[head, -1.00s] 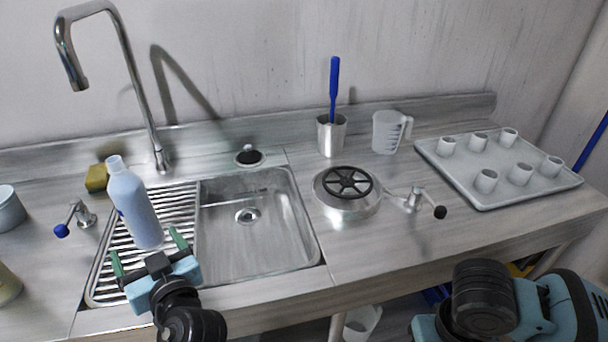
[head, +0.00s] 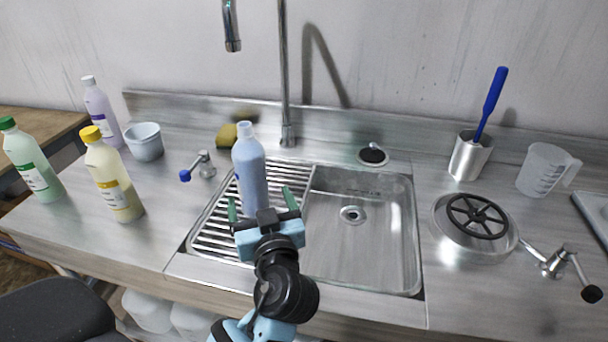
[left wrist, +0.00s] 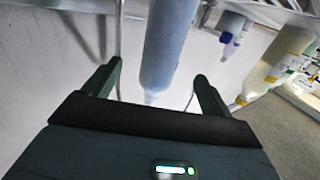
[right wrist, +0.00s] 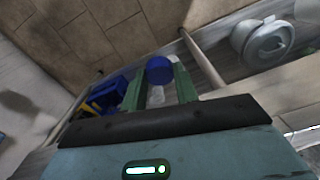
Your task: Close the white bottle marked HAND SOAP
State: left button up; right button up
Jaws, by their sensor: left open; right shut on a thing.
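A pale bluish-white bottle (head: 251,172) stands upright on the sink's ribbed drainboard, its narrow neck bare with no cap on it. No label can be read on it. My left gripper (head: 262,203) is open in front of the bottle's lower part, a finger to each side. The left wrist view, upside down, shows the bottle (left wrist: 170,45) between the open fingers (left wrist: 155,82), not clasped. My right gripper (right wrist: 159,82) shows only in its own wrist view, shut on a blue cap (right wrist: 159,70), low in front of the counter.
Left on the counter are a yellow-capped bottle (head: 115,183), a green-capped bottle (head: 36,168), a purple bottle (head: 103,115) and a white tub (head: 144,142). A tap (head: 285,90) rises behind the drainboard. The sink basin (head: 360,245) is empty. A lever valve (head: 200,166) stands left of the drainboard.

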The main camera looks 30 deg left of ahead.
aim_at(255, 183)
pick_arm(q)
jog(key=p+x, duration=0.1)
jog(key=x, duration=0.3)
jog(key=shift+w+a+r, duration=0.15)
jog(key=shift+a+r, duration=0.05)
pick_arm(e)
jog(key=shift+w+r, duration=0.15)
jog(key=shift+r, duration=0.4)
jog(key=shift+w+r, duration=0.15)
jog(key=shift+r, duration=0.35)
pick_arm(q)
jog(key=shift+w+a+f, duration=0.15)
jog(key=shift+w+a, duration=0.25)
jog(key=shift+w, duration=0.05)
pick_arm(e)
jog(key=shift+r, duration=0.15)
